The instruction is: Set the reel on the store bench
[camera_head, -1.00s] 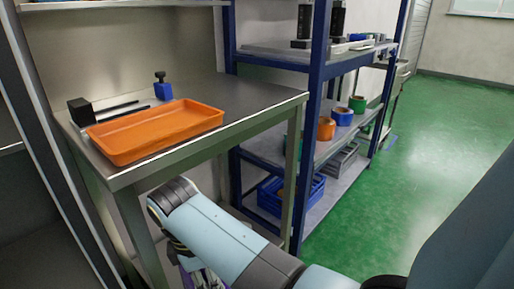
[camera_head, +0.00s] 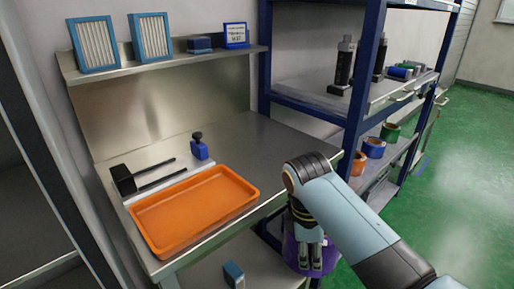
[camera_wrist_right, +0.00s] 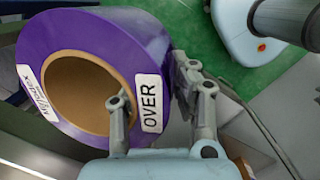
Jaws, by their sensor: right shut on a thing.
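A purple reel (camera_head: 290,255) with a brown core and white labels hangs in my right gripper (camera_head: 311,241), just off the front right of the steel bench (camera_head: 262,150), below its top. In the right wrist view, the reel (camera_wrist_right: 115,32) is large and close. My right gripper (camera_wrist_right: 152,100) is shut on its wall, one finger in the core and the other outside. The bench top is bare to the right of an orange tray (camera_head: 185,240). My left gripper is not in view.
A black block with rods (camera_head: 124,180) and a blue-and-black item (camera_head: 199,147) sit behind the tray. A wall shelf (camera_head: 170,66) hangs above. A blue-framed rack (camera_head: 358,115) stands right of the bench, holding coloured rolls. A small blue box (camera_head: 234,273) lies below the bench top.

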